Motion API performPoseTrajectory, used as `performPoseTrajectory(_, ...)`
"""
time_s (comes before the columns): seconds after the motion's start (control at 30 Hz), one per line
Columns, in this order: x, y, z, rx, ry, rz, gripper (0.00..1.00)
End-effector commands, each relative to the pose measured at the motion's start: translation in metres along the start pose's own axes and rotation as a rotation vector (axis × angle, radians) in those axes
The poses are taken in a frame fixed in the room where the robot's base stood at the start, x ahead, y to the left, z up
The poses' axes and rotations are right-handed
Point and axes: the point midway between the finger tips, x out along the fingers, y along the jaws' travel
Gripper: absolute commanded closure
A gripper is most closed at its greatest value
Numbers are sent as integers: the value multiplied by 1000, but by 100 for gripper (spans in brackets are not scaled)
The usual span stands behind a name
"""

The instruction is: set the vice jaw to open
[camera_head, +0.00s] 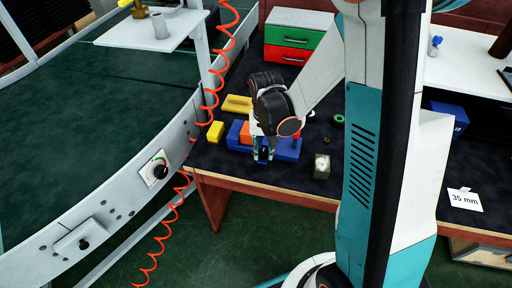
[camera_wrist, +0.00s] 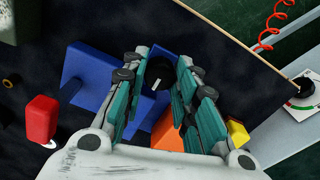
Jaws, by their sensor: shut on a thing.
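The blue vice (camera_head: 289,152) sits on the dark bench top near its front edge; in the wrist view its blue body (camera_wrist: 88,78) reaches to the left of my fingers. A round black knob (camera_wrist: 162,72) with a white mark sits at the vice's front, between my fingertips. My gripper (camera_head: 265,155) reaches down over the vice, and its fingers (camera_wrist: 161,68) are closed on the knob. An orange block (camera_head: 245,132) shows beside the fingers, and also in the wrist view (camera_wrist: 166,134). My fingers hide part of the vice, and the jaw gap cannot be made out.
Yellow blocks (camera_head: 215,131) lie left of the vice. A red piece (camera_wrist: 41,119) stands close to it. A metallic block (camera_head: 321,166) lies to the right, a green-and-red drawer unit (camera_head: 292,45) behind. The curved conveyor's rail (camera_head: 120,192) carries a dial (camera_head: 155,170); an orange coiled cable (camera_head: 215,85) hangs nearby.

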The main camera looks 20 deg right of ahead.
Motion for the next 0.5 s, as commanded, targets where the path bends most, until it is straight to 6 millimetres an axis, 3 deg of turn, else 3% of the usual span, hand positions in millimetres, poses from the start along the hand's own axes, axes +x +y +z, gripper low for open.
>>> performPoseTrajectory(0.23, 0, 5, 2, 3, -2, 9, 100)
performPoseTrajectory(0.27, 0, 5, 2, 3, -2, 10, 69)
performPoseTrajectory(0.33, 0, 5, 2, 3, -3, 10, 53)
performPoseTrajectory(0.5, 0, 4, 1, 2, -2, 8, 53)
